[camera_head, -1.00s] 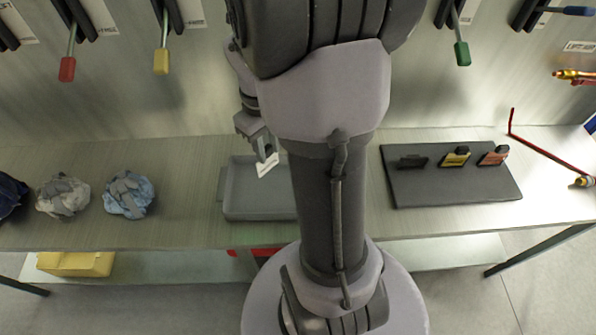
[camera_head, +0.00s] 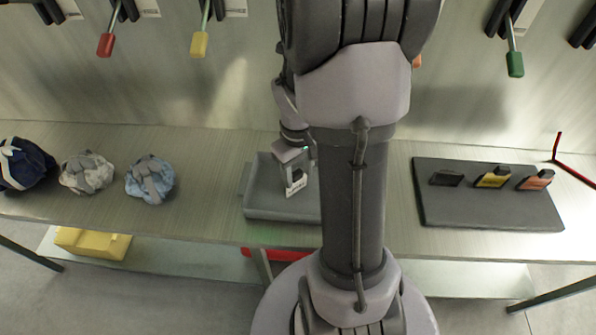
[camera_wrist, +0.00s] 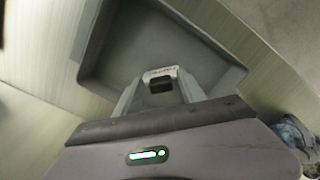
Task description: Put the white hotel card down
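The white hotel card (camera_head: 296,186) is at the tips of my gripper (camera_head: 297,180), over the grey tray (camera_head: 270,213). In the wrist view the card (camera_wrist: 160,72) shows as a thin white edge with dark lettering between the two fingers of my gripper (camera_wrist: 160,88), which are shut on it. The tray (camera_wrist: 95,62) lies below and beyond the fingers, and its visible floor is empty. I cannot tell whether the card touches the tray floor. My arm hides the tray's right part in the head view.
Several crumpled sling bags, including a blue one (camera_head: 150,180), lie left of the tray. A dark mat (camera_head: 480,212) with small card-like items is at the right. A yellow bin (camera_head: 92,242) stands on the lower shelf. Tools hang at the back.

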